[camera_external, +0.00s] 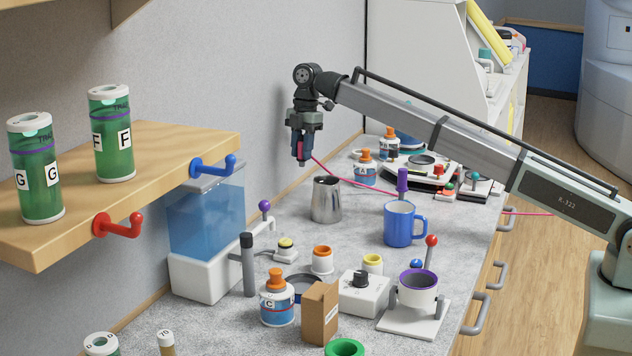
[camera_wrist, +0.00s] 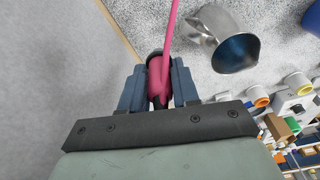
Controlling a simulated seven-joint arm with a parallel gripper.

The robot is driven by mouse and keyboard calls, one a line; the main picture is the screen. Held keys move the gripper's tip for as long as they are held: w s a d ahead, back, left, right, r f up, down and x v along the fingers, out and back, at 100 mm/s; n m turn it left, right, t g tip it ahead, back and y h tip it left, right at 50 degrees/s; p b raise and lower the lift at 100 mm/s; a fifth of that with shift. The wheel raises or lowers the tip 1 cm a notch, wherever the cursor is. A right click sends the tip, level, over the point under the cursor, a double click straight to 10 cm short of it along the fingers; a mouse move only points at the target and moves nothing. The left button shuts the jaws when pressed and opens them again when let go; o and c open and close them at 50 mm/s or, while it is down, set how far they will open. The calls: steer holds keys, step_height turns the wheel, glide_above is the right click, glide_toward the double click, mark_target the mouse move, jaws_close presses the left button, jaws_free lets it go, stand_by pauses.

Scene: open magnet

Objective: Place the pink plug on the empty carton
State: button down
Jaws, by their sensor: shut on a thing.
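My gripper (camera_external: 301,152) is raised above the back part of the counter, near the wall. It is shut on the pink plug (camera_wrist: 158,76), which sits between the two blue fingers in the wrist view. A pink cord runs from the plug to the right, past the blue mug, in the external view. A small brown carton (camera_external: 320,312) stands upright at the front of the counter, far from my gripper. It also shows at the right in the wrist view (camera_wrist: 279,128). I cannot see into the carton or tell whether it is empty.
A steel pitcher (camera_external: 326,200) stands just below and right of my gripper. A blue mug (camera_external: 404,226), a white knob box (camera_external: 362,296) and an orange-capped bottle (camera_external: 277,300) crowd the counter. A wooden shelf (camera_external: 150,165) with hooks juts out at the left.

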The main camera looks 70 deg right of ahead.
steer(key=s+a+r, duration=0.1)
steer(key=s+a, duration=0.1)
steer(key=a, duration=0.7)
steer(key=s+a+r, duration=0.2)
steer(key=a, duration=0.7)
step_height(320, 180, up, 6)
steer(key=m, duration=0.2)
glide_above(317, 292)
steer(key=shift+s+d+f, duration=0.1)
steer(key=shift+d+f, duration=0.1)
steer(key=shift+f, duration=2.25)
steer(key=shift+s+d+f, duration=0.1)
steer(key=shift+d+f, duration=0.05)
steer(key=shift+f, duration=2.25)
steer(key=shift+f, duration=0.1)
steer(key=c, duration=0.8)
jaws_free()
steer(key=r, duration=0.4)
steer(key=d+r, duration=0.1)
steer(key=r, duration=0.7)
steer(key=shift+s+d, duration=0.3)
